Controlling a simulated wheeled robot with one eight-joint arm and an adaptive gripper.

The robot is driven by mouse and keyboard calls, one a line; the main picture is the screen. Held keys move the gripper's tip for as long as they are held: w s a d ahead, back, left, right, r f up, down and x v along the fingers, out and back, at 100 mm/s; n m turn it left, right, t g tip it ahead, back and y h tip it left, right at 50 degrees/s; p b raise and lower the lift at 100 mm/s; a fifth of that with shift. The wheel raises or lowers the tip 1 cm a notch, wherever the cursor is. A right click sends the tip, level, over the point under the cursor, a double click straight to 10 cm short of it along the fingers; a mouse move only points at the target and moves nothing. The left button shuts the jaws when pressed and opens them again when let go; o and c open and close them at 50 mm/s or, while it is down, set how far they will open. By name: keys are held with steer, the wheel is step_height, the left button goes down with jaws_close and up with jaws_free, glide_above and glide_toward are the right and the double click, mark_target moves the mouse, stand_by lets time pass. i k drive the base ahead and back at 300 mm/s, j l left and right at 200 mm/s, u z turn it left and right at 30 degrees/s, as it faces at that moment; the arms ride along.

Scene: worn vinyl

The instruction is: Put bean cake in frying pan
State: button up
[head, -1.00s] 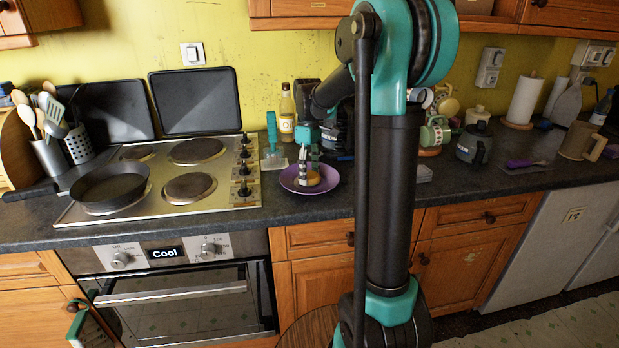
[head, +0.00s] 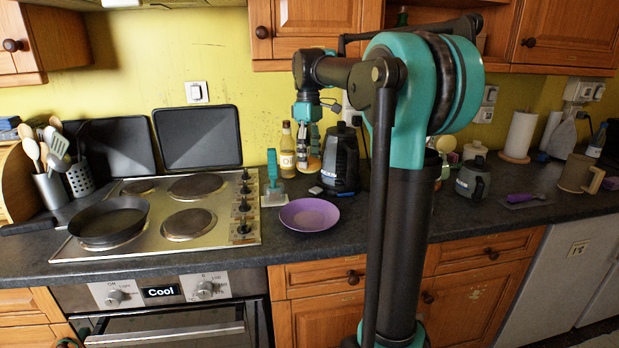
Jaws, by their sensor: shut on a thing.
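The bean cake (head: 314,164) is a small yellowish-tan round piece. My gripper (head: 308,157) is shut on it and holds it in the air above and behind the purple plate (head: 309,215). The plate is empty on the counter, right of the stove. The black frying pan (head: 109,221) sits on the front left of the stove, its handle pointing left. The pan looks empty and is well to the left of my gripper.
The stove (head: 228,222) has knobs along its right edge. A teal-handled brush (head: 273,182), a bottle (head: 287,150) and a black kettle (head: 340,160) stand near the plate. Utensil holders (head: 52,188) stand behind the pan's handle. Two dark trays lean against the wall.

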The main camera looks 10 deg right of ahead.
mark_target(118, 219)
steer(key=j, duration=1)
steer(key=i+j, duration=0.15)
steer(key=j, duration=1.85)
steer(key=i, duration=0.05)
